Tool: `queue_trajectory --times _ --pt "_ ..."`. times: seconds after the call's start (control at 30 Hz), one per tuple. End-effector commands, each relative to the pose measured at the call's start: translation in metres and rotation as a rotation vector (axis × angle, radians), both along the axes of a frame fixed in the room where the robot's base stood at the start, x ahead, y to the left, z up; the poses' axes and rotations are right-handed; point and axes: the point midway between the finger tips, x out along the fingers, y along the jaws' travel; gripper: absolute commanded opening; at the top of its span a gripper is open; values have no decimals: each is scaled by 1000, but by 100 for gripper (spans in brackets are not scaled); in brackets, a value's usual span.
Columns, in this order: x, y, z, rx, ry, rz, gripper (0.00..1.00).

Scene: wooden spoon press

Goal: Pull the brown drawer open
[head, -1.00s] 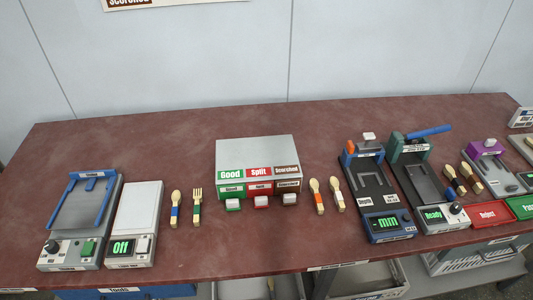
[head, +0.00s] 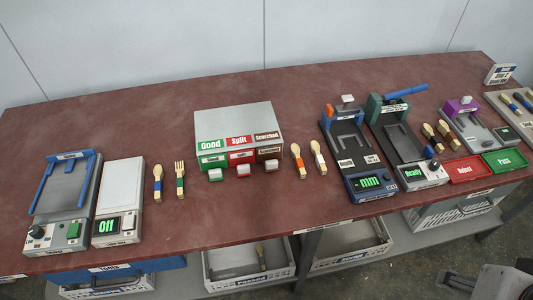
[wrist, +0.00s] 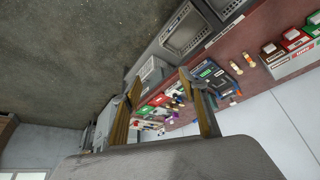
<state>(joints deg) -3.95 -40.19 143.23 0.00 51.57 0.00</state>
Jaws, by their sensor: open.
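The brown drawer (head: 269,153), labelled Scorched, is the rightmost of three in a small grey cabinet (head: 232,118) on the table. It looks shut, and its pale handle (head: 271,165) sticks out in front, in line with the others. In the wrist view the cabinet is tilted at the upper right, with the brown drawer (wrist: 275,57) nearest the picture's middle. My gripper (wrist: 168,98) is open and empty, its two fingers spread, well away from the drawer. In the head view part of my arm shows at the lower right corner; its fingers are not clear there.
A green drawer (head: 213,161) and a red drawer (head: 241,157) sit beside the brown one. Two wooden utensils (head: 308,160) lie just right of it. A press with a display (head: 371,182) stands further right. The table in front of the handles is clear.

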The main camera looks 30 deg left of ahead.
Motion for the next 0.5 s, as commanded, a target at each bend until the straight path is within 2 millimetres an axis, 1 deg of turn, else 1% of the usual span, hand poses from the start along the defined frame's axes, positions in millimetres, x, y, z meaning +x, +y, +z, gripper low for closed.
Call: queue_trajectory --times 0.1,0.27,0.5 --pt "3 12 -11 -5 54 51 43" --pt "12 29 -20 -15 114 117 43" --pt "29 57 -31 -35 180 211 43"
